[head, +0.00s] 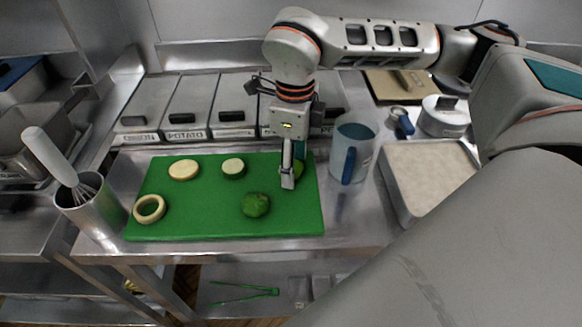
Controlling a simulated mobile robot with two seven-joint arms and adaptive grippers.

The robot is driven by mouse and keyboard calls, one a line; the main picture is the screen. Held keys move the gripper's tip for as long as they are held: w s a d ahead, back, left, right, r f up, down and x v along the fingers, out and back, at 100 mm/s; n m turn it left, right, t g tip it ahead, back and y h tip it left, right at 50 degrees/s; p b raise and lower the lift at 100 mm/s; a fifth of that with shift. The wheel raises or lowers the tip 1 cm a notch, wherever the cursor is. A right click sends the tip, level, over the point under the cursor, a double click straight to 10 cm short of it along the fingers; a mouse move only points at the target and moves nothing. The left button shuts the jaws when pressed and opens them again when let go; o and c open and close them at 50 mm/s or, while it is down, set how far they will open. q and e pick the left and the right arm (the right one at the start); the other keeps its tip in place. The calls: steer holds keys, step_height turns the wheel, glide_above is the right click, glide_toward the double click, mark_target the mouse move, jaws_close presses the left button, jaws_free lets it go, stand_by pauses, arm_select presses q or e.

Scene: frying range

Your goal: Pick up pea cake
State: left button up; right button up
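A bumpy dark-green patty that looks like a pea cake (255,205) lies on the green cutting board (200,228), near its front middle. A second green piece (299,168) lies near the board's right end, partly hidden behind my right gripper (288,180). The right gripper points down over the board, with its fingertips beside or in front of that second piece. It is seen side-on, so I cannot tell whether its fingers are open or touch the piece. My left gripper is not in view.
The board also holds a pale slice (184,170), a green-rimmed slice (233,168) and an onion ring (149,209). A blue-handled jug (354,145) stands close right of the board. Lidded bins (188,110) line the back. A whisk pot (92,208) stands left, a tray (425,175) right.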

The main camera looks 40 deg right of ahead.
steer(key=c, duration=0.7)
steer(key=shift+r, duration=0.1)
